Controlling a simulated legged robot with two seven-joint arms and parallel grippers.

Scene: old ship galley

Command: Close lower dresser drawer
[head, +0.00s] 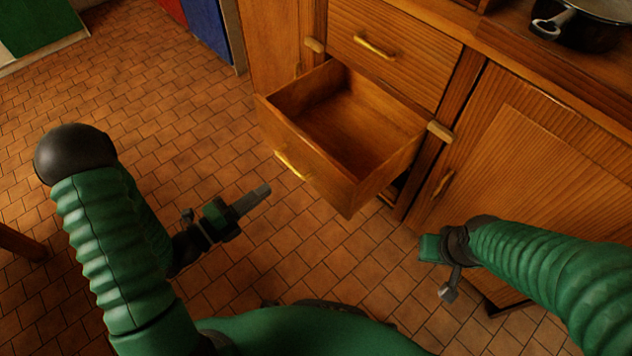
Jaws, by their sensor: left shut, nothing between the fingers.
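The lower dresser drawer (322,178) is wooden, pulled well out of the dresser, and looks empty inside. Its front carries a brass handle (292,165). My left gripper (262,190) is shut and empty, in front of the drawer and a little below its handle in the picture, apart from it. My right gripper (432,248) shows near the right cupboard door, to the right of the drawer; its fingers are mostly hidden, so I cannot tell how its jaws stand.
A shut upper drawer (395,48) sits above the open one. A right cupboard door (535,160) is shut. A dark pot (580,25) stands on the dresser top. The tiled floor (150,80) is clear at left; a wooden leg (20,243) shows at the left edge.

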